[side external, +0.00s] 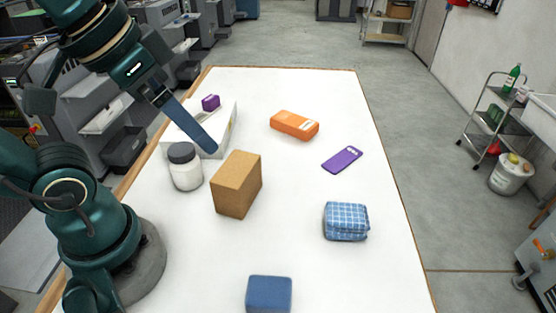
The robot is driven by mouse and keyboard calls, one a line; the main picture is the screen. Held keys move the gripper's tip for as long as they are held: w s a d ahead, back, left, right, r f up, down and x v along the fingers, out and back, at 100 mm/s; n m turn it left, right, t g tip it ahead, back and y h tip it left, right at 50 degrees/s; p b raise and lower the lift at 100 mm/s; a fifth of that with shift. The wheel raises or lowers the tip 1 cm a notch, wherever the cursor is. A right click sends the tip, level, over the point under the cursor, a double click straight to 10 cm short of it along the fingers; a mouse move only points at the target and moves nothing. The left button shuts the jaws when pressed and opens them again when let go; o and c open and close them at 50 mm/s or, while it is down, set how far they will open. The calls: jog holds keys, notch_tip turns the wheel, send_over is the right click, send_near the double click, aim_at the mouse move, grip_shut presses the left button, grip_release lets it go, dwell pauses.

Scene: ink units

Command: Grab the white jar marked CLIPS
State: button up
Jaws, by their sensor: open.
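A white jar (187,176) with a dark grey lid stands upright on the white table, left of a brown box. No marking can be read on it from this side. My gripper (209,145) is above the table, behind and to the right of the jar in the picture, in front of a white box. It points down to the right, and one long blue-grey finger shows clearly. It is open, holds nothing visible and appears apart from the jar.
The brown box (237,184) stands close right of the jar. The white box (229,134) is behind, near a purple item (210,102). An orange case (294,125), purple phone-like item (342,160), checked cloth bundle (346,222) and blue block (269,294) lie apart, with clear table between.

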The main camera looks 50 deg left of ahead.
jog(key=s+a+f+m+g+y, duration=0.5)
jog(key=a+f, duration=0.2)
notch_tip(320, 180, up, 7)
jog(key=m+t+y, duration=0.7)
jog(key=m+y, duration=0.4)
jog(key=m, duration=0.7)
send_over(185, 164)
jog(key=x, duration=0.3)
jog(key=f, duration=1.1)
jog(key=shift+s, duration=0.2)
jog(key=shift+f, duration=3.95)
jog(key=shift+w+a+f+n, duration=0.1)
jog(key=shift+a+f+n, duration=0.05)
jog(key=shift+a+n, duration=0.15)
jog(key=shift+x, duration=1.15)
jog(key=shift+c, duration=0.3)
